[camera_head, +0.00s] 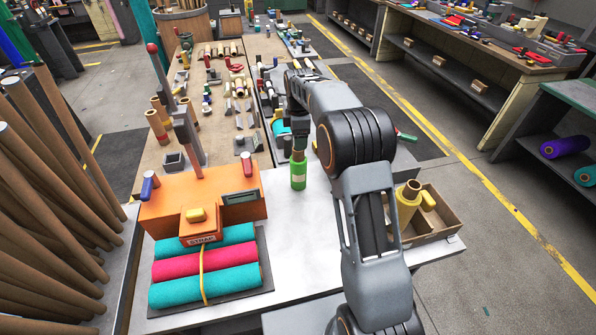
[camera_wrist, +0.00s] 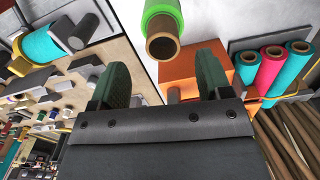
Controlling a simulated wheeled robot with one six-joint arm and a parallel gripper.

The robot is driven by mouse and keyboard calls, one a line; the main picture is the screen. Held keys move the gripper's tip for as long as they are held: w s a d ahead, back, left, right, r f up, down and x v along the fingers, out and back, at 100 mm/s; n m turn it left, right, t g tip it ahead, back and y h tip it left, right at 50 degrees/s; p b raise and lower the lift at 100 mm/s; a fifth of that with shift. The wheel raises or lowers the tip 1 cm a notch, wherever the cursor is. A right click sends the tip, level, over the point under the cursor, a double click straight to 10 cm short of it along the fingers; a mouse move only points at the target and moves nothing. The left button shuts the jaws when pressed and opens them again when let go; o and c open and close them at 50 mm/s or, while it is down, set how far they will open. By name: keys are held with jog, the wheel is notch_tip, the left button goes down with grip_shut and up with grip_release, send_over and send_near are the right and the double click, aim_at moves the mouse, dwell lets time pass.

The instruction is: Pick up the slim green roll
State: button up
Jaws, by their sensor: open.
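The slim green roll (camera_head: 298,172) stands upright on the pale tabletop, with its brown core sticking out at the top. In the wrist view it also shows (camera_wrist: 162,12) at the top middle, its open brown core end facing the camera. My gripper (camera_wrist: 165,75) is open, with dark green finger pads on either side of the picture's middle. The roll appears beyond the gap between the fingers, apart from both pads. In the head view my gripper is mostly hidden by my arm, above and close behind the roll.
An orange strap machine (camera_head: 205,207) stands left of the roll. Teal and pink rolls (camera_head: 205,262) lie strapped in front of it. Bare tabletop (camera_head: 300,235) lies in front of the green roll.

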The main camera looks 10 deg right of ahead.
aim_at(298, 152)
jog(key=shift+s+a+f+p, duration=0.1)
jog(key=shift+f+p, duration=0.25)
jog(key=shift+f, duration=1.25)
jog(key=shift+s+f+p, duration=0.1)
jog(key=shift+f+p, duration=0.2)
jog(key=shift+f, duration=1.25)
jog(key=c, duration=1.2)
